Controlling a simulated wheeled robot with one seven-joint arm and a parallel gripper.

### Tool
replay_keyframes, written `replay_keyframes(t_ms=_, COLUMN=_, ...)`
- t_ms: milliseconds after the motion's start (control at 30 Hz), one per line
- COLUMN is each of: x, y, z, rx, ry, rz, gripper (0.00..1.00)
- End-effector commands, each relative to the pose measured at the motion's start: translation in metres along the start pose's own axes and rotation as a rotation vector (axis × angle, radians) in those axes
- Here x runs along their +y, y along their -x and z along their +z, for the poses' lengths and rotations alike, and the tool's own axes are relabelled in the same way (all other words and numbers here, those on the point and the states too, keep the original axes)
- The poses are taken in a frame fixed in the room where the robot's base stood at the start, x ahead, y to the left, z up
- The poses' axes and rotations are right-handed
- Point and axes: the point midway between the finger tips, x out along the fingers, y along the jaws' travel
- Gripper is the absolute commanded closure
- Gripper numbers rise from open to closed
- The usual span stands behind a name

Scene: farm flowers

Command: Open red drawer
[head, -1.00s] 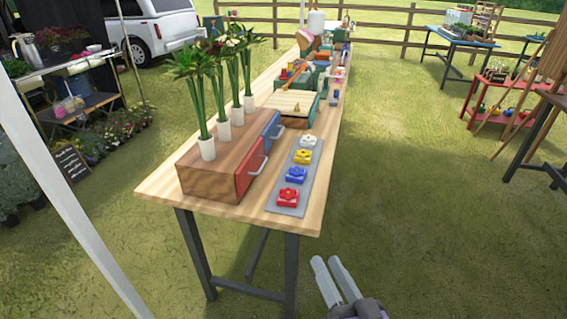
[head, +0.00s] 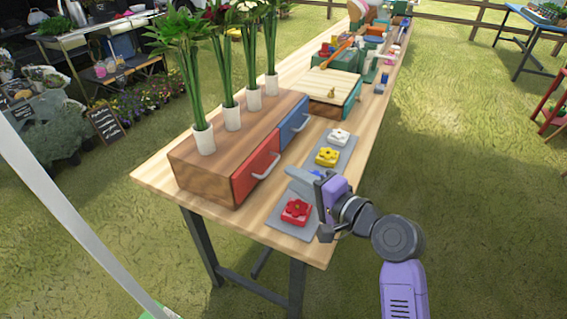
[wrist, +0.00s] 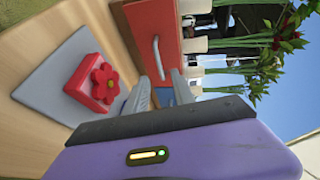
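The red drawer (head: 254,172) is the near drawer in the front of a wooden box (head: 205,185) on the table. It looks shut, about level with the blue drawer (head: 293,124) beside it. Its pale bar handle (head: 266,166) is clear of my gripper. My gripper (head: 293,178) is just right of the red drawer, above the grey tray, with its fingers pointing at the box. In the wrist view the red drawer (wrist: 153,32) and its handle (wrist: 157,58) lie ahead of my gripper (wrist: 161,82), whose fingers are apart with nothing between them.
My gripper partly hides a blue one. White vases (head: 203,139) with tall plants stand on the box.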

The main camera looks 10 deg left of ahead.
Motion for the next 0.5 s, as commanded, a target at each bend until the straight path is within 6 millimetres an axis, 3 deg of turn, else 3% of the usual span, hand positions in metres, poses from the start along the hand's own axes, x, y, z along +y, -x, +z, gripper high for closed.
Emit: replay_keyframes(t_ms=500, x=0.001, y=-0.066, z=0.000, rx=0.001, ry=-0.005, rz=0.001, gripper=0.70)
